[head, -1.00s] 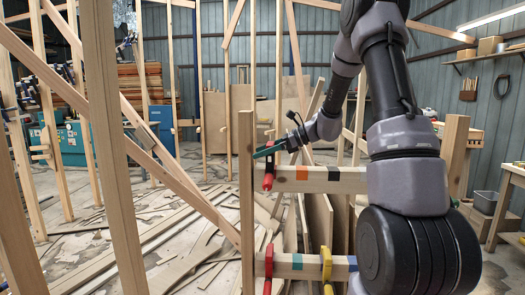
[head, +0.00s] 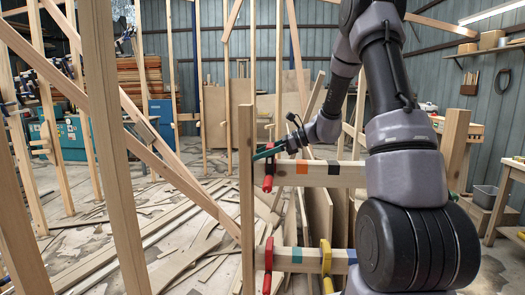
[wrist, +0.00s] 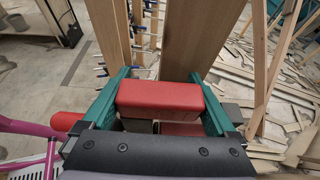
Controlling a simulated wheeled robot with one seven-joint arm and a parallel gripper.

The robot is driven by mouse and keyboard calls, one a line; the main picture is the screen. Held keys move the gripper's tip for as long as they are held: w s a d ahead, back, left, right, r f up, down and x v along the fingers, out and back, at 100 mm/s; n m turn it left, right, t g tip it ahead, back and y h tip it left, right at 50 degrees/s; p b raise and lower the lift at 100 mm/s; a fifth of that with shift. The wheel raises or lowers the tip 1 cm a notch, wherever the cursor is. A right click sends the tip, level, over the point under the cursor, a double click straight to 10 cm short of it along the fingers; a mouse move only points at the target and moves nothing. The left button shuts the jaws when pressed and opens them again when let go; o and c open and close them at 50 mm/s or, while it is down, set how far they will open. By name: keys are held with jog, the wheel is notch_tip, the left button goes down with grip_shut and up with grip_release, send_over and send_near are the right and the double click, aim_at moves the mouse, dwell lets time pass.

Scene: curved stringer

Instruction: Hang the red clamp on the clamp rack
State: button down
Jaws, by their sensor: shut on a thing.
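The red clamp (head: 268,175) is at the left end of an upper wooden rail (head: 335,173), beside an upright post. Whether it rests on the rail or hangs just in front, I cannot tell. My gripper (head: 270,152) is above it, its green fingers tilted. In the wrist view the fingers of my gripper (wrist: 160,76) are shut on both sides of the clamp's red block (wrist: 160,97). The rails with orange, black, green and blue bands look like the clamp rack. A second red clamp (head: 268,265) and a yellow clamp (head: 326,262) sit on the lower rail (head: 298,261).
An upright post (head: 247,200) stands close left of my gripper. Tall studs and a diagonal brace (head: 170,170) stand further left. Loose boards cover the floor. A workbench (head: 507,195) is at the right. A magenta frame (wrist: 30,130) shows at the wrist view's left.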

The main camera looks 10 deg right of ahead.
jog(key=shift+f, duration=0.3)
jog(key=shift+f, duration=0.35)
dwell(0.4)
grip_release()
jog(key=v, duration=1)
jog(key=shift+d+r, duration=0.2)
jog(key=shift+d, duration=0.15)
jog(key=shift+s, duration=0.1)
